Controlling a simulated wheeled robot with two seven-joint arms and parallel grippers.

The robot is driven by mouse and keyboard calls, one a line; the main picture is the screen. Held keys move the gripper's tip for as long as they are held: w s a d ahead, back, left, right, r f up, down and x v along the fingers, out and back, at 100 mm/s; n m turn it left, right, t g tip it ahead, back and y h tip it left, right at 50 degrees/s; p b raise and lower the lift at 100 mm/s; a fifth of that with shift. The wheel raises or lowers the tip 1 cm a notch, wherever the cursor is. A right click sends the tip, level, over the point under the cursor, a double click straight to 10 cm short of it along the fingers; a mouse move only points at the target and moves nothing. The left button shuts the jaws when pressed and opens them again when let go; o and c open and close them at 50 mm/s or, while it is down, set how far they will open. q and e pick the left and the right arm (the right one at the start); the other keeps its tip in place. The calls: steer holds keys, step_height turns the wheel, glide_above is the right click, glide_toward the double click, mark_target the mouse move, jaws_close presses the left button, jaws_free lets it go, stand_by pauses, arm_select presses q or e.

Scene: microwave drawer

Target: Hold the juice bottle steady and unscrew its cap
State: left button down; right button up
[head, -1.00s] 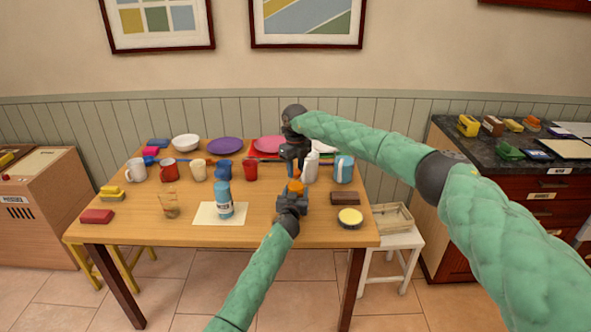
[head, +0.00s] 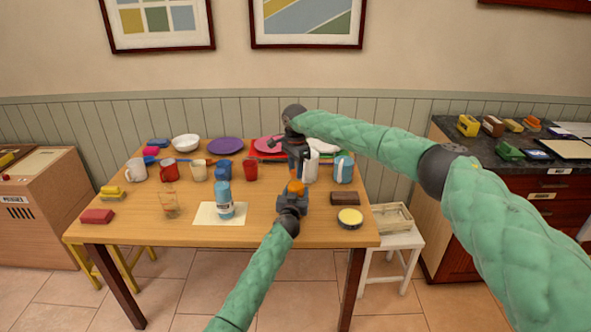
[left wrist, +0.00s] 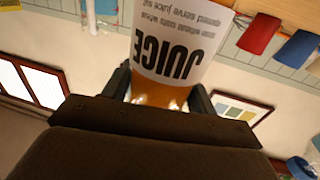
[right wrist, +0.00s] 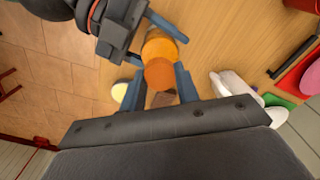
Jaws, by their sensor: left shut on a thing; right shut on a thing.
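The cap and bottle look in line; whether the cap has loosened cannot be told.
A blue-labelled bottle (head: 224,200) stands on a pale mat (head: 205,217) to the left, by a clear glass (head: 170,204). A brown block (head: 345,198) and a round yellow-topped tin (head: 350,218) lie to the right. A white bottle (head: 312,165), mugs and plates stand behind.

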steer(key=n, duration=0.7)
steer(key=shift+w+d+r, duration=0.1)
steer(key=shift+d, duration=0.05)
steer(key=o, duration=1.1)
